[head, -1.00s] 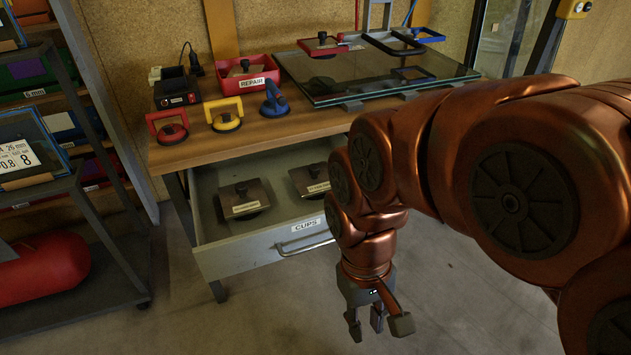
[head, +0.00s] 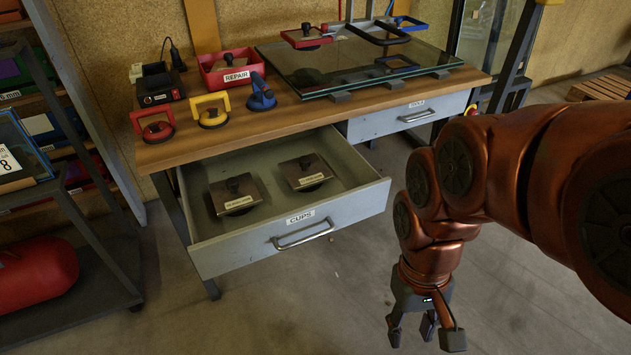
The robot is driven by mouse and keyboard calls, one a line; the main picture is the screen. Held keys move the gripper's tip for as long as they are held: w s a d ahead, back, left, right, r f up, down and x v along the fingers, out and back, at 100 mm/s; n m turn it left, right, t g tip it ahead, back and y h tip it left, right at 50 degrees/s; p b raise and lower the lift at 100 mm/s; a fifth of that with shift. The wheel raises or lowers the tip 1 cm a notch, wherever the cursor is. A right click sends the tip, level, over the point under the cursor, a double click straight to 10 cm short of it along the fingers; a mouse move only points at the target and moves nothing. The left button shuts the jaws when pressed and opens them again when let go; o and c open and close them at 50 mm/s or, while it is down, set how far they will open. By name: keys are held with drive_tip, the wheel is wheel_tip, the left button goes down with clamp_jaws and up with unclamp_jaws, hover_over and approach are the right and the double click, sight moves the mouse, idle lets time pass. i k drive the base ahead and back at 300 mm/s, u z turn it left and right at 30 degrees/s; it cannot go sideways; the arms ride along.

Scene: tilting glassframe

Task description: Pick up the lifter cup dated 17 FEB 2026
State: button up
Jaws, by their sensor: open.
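Two dark square lifter cups with round knobs and pale labels lie in the open drawer marked CUPS (head: 355,205). The left cup (head: 243,207) is near the drawer's left side. The right cup (head: 300,167) lies beside it, a little farther back. Their labels are too small to read, so I cannot tell which is dated 17 FEB 2026. My gripper (head: 427,335) is open and empty, pointing down over the floor. It is right of the drawer and apart from it.
The bench top (head: 190,150) holds red, yellow and blue suction lifters, a black box (head: 160,90), a red REPAIR bin (head: 228,68) and a glass sheet (head: 330,75). A shut drawer (head: 400,118) is on the right. A dark rack (head: 85,235) stands left. The front floor is clear.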

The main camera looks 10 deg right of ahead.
sight(306, 174)
drive_tip(key=k, duration=0.6)
drive_tip(key=u, duration=0.75)
drive_tip(key=i, duration=0.95)
